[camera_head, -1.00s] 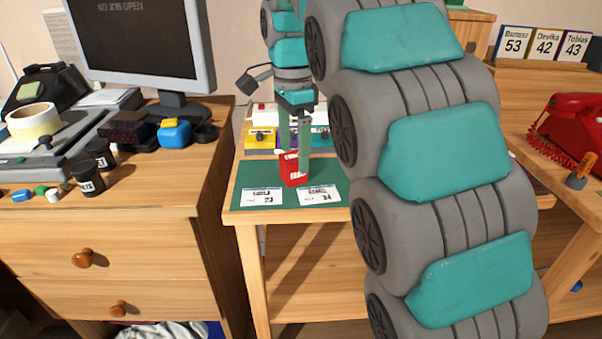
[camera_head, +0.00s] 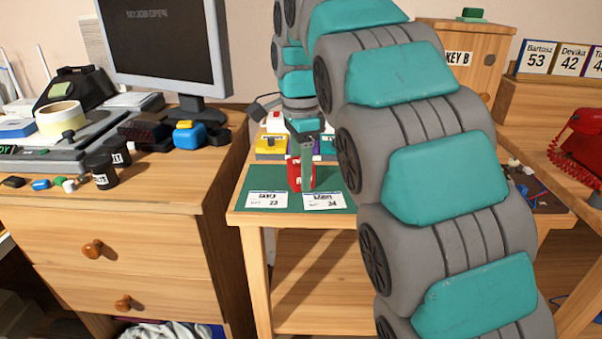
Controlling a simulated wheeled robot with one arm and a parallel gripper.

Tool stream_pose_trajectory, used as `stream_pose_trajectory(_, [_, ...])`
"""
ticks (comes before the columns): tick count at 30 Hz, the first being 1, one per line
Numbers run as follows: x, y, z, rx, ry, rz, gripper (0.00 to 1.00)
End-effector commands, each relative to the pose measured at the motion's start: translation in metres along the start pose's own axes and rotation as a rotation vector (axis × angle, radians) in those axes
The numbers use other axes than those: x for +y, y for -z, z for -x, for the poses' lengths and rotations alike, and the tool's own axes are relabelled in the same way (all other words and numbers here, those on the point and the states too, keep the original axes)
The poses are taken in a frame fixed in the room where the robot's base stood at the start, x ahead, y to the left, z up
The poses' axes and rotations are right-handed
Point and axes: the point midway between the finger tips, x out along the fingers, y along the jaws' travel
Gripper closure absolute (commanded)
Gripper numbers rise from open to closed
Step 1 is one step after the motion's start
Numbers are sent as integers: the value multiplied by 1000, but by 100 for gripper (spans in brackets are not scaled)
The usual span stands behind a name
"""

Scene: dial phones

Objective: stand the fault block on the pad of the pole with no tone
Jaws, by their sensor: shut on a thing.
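The red block with white lettering (camera_head: 293,176), which I take to be the fault block, stands upright at the green mat (camera_head: 240,204) on the small wooden table. My gripper (camera_head: 304,171) reaches down from above and is shut on it, with a grey-green finger in front covering its right part. I cannot tell whether the block is clear of the mat. Two white cards, a left card (camera_head: 267,200) and a right card (camera_head: 324,201), lie in front of it; their names are too small to read. No pole or pad is clearly recognisable.
A yellow box (camera_head: 270,146) and other small devices stand behind the mat. A desk with a monitor (camera_head: 165,45) is on the left. A red phone (camera_head: 580,140) and numbered name cards (camera_head: 537,57) are on the right. My arm hides much of the middle.

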Motion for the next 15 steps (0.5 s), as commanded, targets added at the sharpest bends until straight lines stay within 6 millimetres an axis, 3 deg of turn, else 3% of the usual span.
stream_pose_trajectory(1, [0,0,0,0,0,0,67])
stream_pose_trajectory(10, [0,0,0,0,0,0,100])
stream_pose_trajectory(15, [0,0,0,0,0,0,100])
